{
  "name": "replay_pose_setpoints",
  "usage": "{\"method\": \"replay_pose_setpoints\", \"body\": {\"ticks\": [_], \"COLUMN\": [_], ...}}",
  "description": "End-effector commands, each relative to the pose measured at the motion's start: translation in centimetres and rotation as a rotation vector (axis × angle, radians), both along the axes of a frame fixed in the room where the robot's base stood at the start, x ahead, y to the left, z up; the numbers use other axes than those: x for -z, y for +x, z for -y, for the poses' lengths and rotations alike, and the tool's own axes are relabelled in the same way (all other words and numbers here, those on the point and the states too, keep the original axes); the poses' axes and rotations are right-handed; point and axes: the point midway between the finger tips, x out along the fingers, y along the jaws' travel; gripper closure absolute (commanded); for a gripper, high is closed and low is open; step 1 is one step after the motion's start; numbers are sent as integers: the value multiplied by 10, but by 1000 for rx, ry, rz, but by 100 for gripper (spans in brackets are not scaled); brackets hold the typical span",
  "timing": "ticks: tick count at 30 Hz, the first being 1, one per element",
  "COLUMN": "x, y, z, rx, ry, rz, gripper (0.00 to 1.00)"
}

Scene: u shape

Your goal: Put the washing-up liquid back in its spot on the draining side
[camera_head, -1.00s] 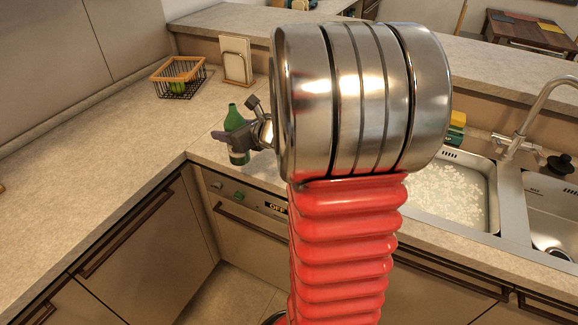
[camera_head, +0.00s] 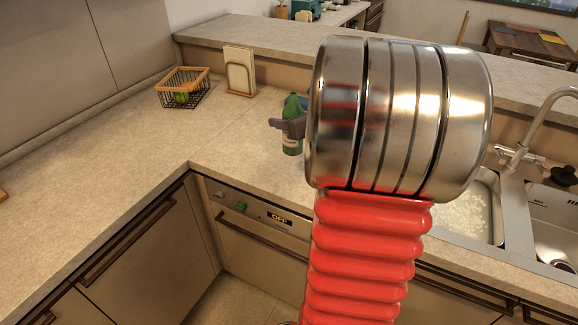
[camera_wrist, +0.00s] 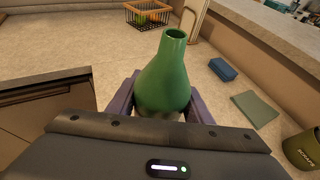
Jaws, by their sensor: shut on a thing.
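The green bottle (camera_head: 291,108), the washing-up liquid by its looks, stands out left of my arm in the head view, over the counter by its inner corner. In the wrist view the bottle (camera_wrist: 165,78) is upright between my two fingers. My gripper (camera_head: 289,127) is shut on its body; the gripper (camera_wrist: 160,106) also shows in the wrist view. The bottle's lower part is hidden in the wrist view, and I cannot tell if its base touches the counter. My arm hides much of the draining side in the head view.
A wire basket (camera_head: 183,88) and an upright board in a stand (camera_head: 240,72) are at the back of the counter (camera_head: 130,140). The wrist view shows a blue sponge-like block (camera_wrist: 223,69), a grey-green cloth (camera_wrist: 255,108) and a dark green container (camera_wrist: 303,150). The sink (camera_head: 545,215) is right.

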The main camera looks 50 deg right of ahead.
Motion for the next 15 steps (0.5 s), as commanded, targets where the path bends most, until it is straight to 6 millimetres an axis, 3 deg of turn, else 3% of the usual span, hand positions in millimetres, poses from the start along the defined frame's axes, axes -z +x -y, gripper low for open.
{"method": "replay_pose_setpoints", "body": {"ticks": [9, 15], "x": [49, 57], "y": [0, 0], "z": [0, 0], "rx": [1, 0], "ry": [5, 0], "rz": [-2, 1], "gripper": [87, 87]}}
